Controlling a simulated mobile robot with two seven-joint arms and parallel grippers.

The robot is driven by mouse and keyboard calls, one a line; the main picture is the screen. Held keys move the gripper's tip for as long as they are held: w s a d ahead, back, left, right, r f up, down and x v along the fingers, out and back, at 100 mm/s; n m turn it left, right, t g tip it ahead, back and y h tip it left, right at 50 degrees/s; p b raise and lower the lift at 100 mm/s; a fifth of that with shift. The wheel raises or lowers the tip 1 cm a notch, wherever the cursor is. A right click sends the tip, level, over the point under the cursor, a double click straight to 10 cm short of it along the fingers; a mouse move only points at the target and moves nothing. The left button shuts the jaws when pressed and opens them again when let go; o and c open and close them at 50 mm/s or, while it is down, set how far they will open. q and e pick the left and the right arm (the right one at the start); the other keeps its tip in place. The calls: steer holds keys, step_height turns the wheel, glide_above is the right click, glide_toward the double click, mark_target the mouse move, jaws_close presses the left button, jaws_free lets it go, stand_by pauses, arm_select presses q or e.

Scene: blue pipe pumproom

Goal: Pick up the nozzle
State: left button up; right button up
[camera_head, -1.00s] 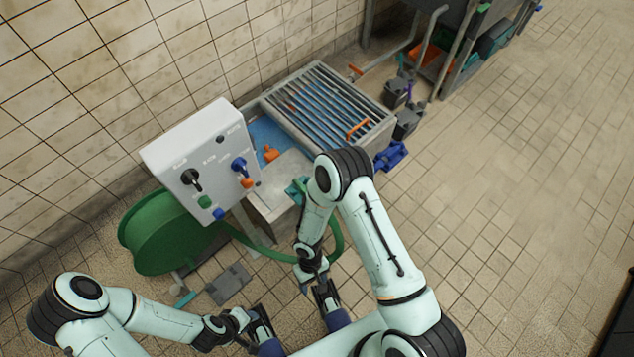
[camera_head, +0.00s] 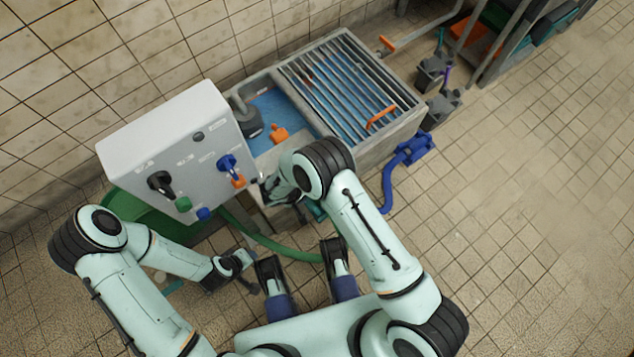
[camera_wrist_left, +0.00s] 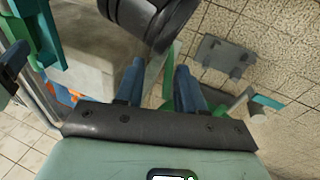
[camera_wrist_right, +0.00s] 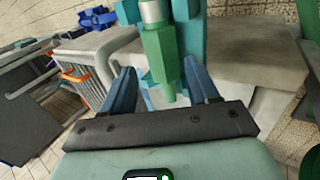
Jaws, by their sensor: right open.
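The nozzle (camera_wrist_right: 160,50) is green with a silver collar. In the right wrist view it stands against teal parts, in front of and between the fingers of my right gripper (camera_wrist_right: 161,88). The right gripper is open, and I see no grip on the nozzle. In the head view my right arm hides most of the nozzle; a bit of teal (camera_head: 316,210) shows beside the arm. My left gripper (camera_wrist_left: 158,85) is open and empty, low over the floor; in the head view it is below the control box, partly hidden.
A white control box (camera_head: 175,150) with coloured knobs stands left of the blue basin (camera_head: 270,110) with its metal grate (camera_head: 345,80). A green hose (camera_head: 265,240) curves from the green reel (camera_head: 140,215). A blue fitting (camera_head: 415,148) lies right. Open floor spreads on the right.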

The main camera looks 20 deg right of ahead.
steer(key=b+x, duration=0.1)
steer(key=x, duration=0.3)
steer(key=shift+f, duration=0.4)
steer(key=shift+w+d+f, duration=0.15)
steer(key=shift+f, duration=0.05)
steer(key=c, duration=1)
arm_select(q)
steer(key=shift+w+a+f+t, duration=0.15)
steer(key=shift+w+a+f, duration=0.2)
steer(key=shift+w, duration=0.25)
steer(key=shift+w+a+f+t, duration=0.2)
steer(key=shift+w+f, duration=0.2)
steer(key=shift+w, duration=0.15)
arm_select(e)
steer(key=shift+o, duration=0.2)
steer(key=shift+r, duration=0.1)
